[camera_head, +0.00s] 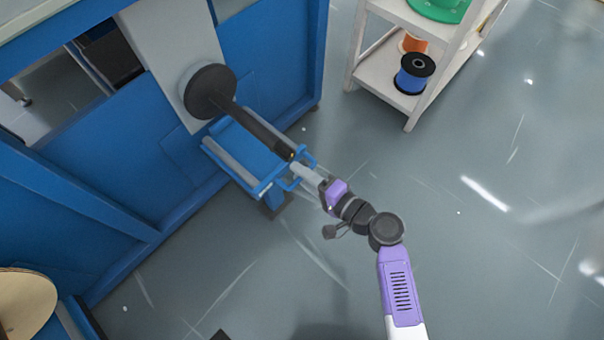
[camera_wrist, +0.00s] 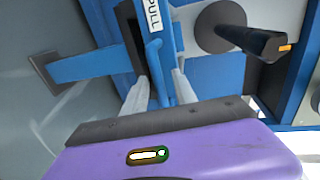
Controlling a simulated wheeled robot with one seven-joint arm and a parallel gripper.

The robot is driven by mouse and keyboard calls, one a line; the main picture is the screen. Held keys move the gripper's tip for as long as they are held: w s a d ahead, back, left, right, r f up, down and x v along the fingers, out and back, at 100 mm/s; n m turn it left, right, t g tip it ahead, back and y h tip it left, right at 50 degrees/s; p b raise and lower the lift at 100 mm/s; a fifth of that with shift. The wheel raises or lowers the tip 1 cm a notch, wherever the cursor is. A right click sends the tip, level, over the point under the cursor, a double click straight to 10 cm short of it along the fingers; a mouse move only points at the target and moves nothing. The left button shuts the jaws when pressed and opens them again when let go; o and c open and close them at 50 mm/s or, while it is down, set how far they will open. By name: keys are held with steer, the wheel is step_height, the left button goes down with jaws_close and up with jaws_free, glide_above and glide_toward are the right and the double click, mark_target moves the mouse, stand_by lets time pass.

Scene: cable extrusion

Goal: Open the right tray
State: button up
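The blue tray (camera_head: 240,146) juts out from the blue machine front, below a dark shaft with a round black disc. Its blue handle (camera_wrist: 156,75) is on its outer end, beside a white label reading PULL (camera_wrist: 153,15). My gripper (camera_head: 298,170) is at this outer end. In the wrist view my gripper (camera_wrist: 160,88) has its two pale fingers apart, one on each side of the handle bar. Gaps show between the bar and the fingers. Only this tray is clearly in view. The fingertips are partly hidden in the head view.
The dark shaft (camera_head: 258,132) with its black disc (camera_head: 209,91) extends over the tray, close to my gripper. The blue machine (camera_head: 100,150) stands at left. A white shelf (camera_head: 386,82) with spools, including a blue one (camera_head: 414,74), stands at upper right. The floor at right is clear.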

jaws_close()
stand_by(1.4)
